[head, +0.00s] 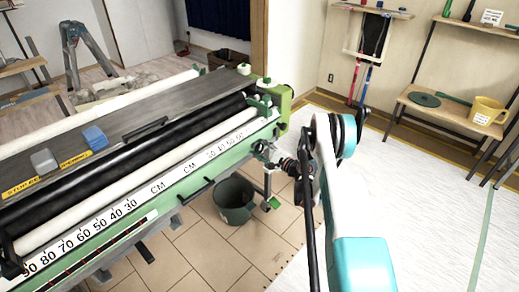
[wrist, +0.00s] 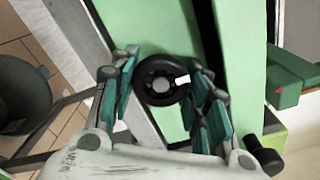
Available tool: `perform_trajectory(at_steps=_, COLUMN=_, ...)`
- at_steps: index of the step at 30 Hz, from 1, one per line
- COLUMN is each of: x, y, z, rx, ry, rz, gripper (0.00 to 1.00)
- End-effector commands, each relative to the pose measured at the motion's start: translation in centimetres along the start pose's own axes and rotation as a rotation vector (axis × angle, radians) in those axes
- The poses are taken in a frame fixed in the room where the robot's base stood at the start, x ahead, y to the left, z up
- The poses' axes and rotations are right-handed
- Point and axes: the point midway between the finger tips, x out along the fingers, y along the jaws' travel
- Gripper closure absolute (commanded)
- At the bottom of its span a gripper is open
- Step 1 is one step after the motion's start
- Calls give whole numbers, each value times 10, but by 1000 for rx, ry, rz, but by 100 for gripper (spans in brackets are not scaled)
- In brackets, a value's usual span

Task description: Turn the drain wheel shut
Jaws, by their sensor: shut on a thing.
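The drain wheel (wrist: 150,91) is a small round black wheel with a dark hub and a white mark on its right part. It sits against the green machine body in the wrist view. My gripper (wrist: 165,78) has its teal-padded fingers on the left and right of the wheel and is shut on it. In the head view my gripper (head: 266,152) reaches the right end of the long green pasting machine (head: 180,166). The wheel cannot be made out there behind the gripper.
A dark green bucket (head: 234,200) stands on the tiled floor below the machine's end; the wrist view shows it too (wrist: 22,95). A green block with a red mark (wrist: 290,80) juts out right of the wheel. White floor covering lies at right.

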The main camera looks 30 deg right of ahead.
Motion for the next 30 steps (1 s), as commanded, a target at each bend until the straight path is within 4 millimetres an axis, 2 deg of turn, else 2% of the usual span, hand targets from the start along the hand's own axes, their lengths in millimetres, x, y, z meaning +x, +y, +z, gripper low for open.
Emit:
perform_trajectory(at_steps=14, x=-1, y=0, z=-1, rx=13, ry=3, rz=-1, gripper=81)
perform_trajectory(at_steps=15, x=-1, y=0, z=-1, rx=13, ry=3, rz=-1, gripper=50)
perform_trajectory(at_steps=17, x=-1, y=0, z=-1, rx=13, ry=2, rz=-1, gripper=37)
perform_trajectory(at_steps=30, x=0, y=0, z=0, rx=-10, ry=1, rz=0, gripper=36)
